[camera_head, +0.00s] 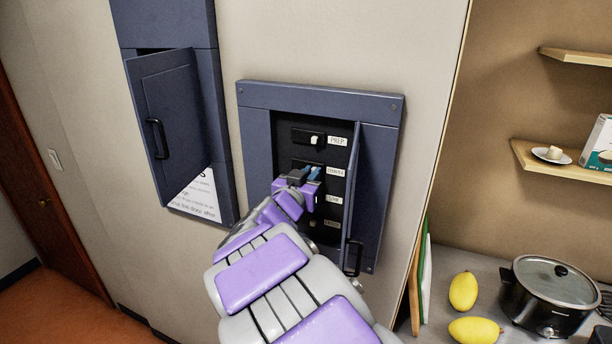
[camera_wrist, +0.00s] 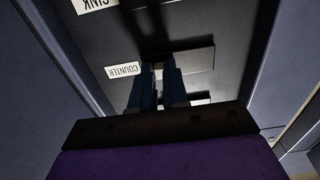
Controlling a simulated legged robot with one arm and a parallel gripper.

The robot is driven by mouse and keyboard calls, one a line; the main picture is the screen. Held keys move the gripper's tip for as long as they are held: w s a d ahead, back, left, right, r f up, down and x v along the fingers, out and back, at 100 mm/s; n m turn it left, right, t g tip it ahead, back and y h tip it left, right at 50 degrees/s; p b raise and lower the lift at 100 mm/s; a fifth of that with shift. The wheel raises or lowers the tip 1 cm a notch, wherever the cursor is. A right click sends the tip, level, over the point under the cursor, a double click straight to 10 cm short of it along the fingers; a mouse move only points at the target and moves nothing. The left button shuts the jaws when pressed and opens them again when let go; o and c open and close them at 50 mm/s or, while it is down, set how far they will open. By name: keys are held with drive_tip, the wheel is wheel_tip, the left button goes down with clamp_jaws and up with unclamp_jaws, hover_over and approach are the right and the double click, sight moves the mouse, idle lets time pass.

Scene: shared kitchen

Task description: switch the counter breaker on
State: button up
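The breaker panel (camera_head: 282,150) is a dark recess in a blue-grey wall frame, with several labelled rows. My gripper (camera_head: 311,174) is at the row with the counter label (camera_head: 336,171), below the prep row. The wrist view shows the counter label (camera_wrist: 123,71) upside down beside a dark switch plate (camera_wrist: 200,60). My gripper's two blue fingers (camera_wrist: 159,82) reach over this plate, close together with a narrow gap. A small pale piece, seemingly the counter breaker's lever (camera_wrist: 158,68), shows between their tips. Whether they press on it is unclear, and the lever's position is mostly hidden.
The panel's door (camera_head: 352,195) stands open at the right, close beside my gripper. A blue-grey cabinet (camera_head: 170,100) with its door ajar is on the left. A counter at lower right holds yellow fruit (camera_head: 463,291) and a black cooker (camera_head: 548,295).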

drive_tip(key=o, duration=0.5)
drive_tip(key=shift+d, duration=0.1)
drive_tip(key=shift+c, duration=0.2)
drive_tip(key=v, duration=1.7)
drive_tip(key=shift+s+b, duration=0.15)
drive_tip(key=shift+b, duration=0.3)
